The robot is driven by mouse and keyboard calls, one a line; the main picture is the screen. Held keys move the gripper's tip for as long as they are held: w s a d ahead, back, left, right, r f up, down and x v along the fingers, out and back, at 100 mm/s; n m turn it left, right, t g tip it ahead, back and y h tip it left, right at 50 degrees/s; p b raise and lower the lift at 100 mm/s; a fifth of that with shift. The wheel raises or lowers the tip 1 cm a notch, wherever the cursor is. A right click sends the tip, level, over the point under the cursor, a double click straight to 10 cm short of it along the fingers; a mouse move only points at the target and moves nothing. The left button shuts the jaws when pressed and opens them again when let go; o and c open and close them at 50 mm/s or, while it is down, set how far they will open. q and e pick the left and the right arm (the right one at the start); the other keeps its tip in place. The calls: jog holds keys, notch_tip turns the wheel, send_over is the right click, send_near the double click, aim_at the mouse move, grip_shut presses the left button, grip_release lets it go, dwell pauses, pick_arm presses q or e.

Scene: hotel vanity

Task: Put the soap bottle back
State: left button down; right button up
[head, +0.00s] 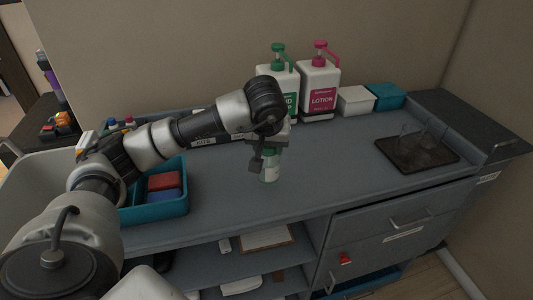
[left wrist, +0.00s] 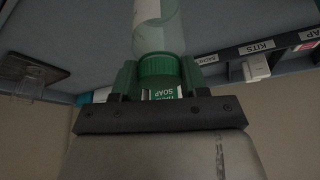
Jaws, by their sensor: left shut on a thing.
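A small clear soap bottle (head: 270,172) with a green cap and a pale label is over the middle of the grey counter (head: 345,180). My left gripper (head: 264,155) is shut on it from above, around its capped end. In the left wrist view, the bottle (left wrist: 160,35) shows with its green cap between the fingers of the left gripper (left wrist: 158,80). I cannot tell whether its base touches the counter. A low rack with labelled compartments, one marked KITS (left wrist: 258,47), runs along the back; my arm partly hides it in the head view. My right gripper is not in view.
A green-pump dispenser (head: 279,70) and a pink-pump lotion dispenser (head: 319,85) stand at the back. White (head: 356,100) and blue (head: 386,96) boxes are beside them. A dark tray (head: 417,155) with glasses is right; a teal bin (head: 160,207) is left. The counter's front right is clear.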

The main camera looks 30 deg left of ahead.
aim_at(266, 158)
pick_arm(q)
jog(key=shift+a+f, duration=0.15)
jog(key=shift+a, duration=0.15)
jog(key=shift+f, duration=0.3)
notch_tip(266, 158, down, 2)
jog(key=shift+f+p, duration=0.25)
jog(key=shift+p, duration=0.45)
jog(key=shift+f, duration=0.6)
jog(key=c, duration=1)
grip_release()
jog(key=shift+f, duration=0.1)
jog(key=shift+c, duration=0.2)
jog(key=o, duration=0.5)
jog(key=shift+c, duration=0.2)
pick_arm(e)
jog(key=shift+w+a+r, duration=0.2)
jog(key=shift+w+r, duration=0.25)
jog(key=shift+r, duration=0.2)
